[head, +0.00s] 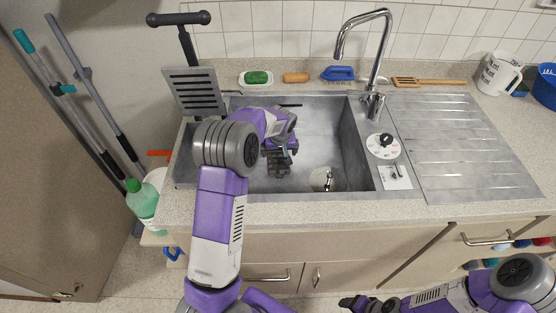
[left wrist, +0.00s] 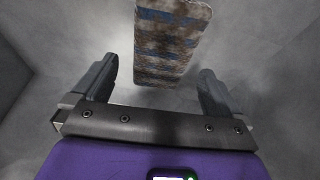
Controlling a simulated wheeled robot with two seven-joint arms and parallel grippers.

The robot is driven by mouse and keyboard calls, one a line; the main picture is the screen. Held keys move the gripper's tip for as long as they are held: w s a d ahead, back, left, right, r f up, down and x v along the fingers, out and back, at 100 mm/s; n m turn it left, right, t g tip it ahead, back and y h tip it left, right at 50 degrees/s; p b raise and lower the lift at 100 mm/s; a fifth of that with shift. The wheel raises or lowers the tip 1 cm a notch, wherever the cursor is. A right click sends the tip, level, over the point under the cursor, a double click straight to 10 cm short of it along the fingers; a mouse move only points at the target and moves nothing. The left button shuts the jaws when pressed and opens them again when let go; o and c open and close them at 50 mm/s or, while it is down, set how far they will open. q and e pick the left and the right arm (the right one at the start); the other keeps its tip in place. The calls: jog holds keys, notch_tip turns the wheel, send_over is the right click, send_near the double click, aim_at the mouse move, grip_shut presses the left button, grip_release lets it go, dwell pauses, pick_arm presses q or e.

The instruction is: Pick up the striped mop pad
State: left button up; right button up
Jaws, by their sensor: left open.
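The striped mop pad (left wrist: 168,42) shows in the left wrist view as a flat piece with blue and worn brown-grey bands, on the grey sink floor. Its near end lies between the two fingers of my left gripper (left wrist: 158,75), with a gap on each side. The left gripper is open and holds nothing. In the head view my left gripper (head: 280,163) is down inside the sink basin (head: 330,120), and I cannot make out the pad there. My right gripper (head: 365,303) is low in front of the cabinets, partly cut off, its fingers unclear.
The sink walls surround the left gripper. A tap (head: 372,70) rises at the basin's back right. A green sponge (head: 257,78) in a dish, an orange sponge (head: 296,77) and a blue brush (head: 338,73) line the back ledge. The ribbed drainboard (head: 460,145) is clear.

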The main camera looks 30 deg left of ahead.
aim_at(278, 156)
pick_arm(q)
jog(key=b+x, duration=0.1)
jog(key=x, duration=0.3)
jog(key=shift+a+f+b, duration=0.25)
jog(key=shift+b, duration=0.1)
jog(key=shift+r, duration=0.1)
jog(key=c, duration=1)
jog(key=shift+o, duration=0.2)
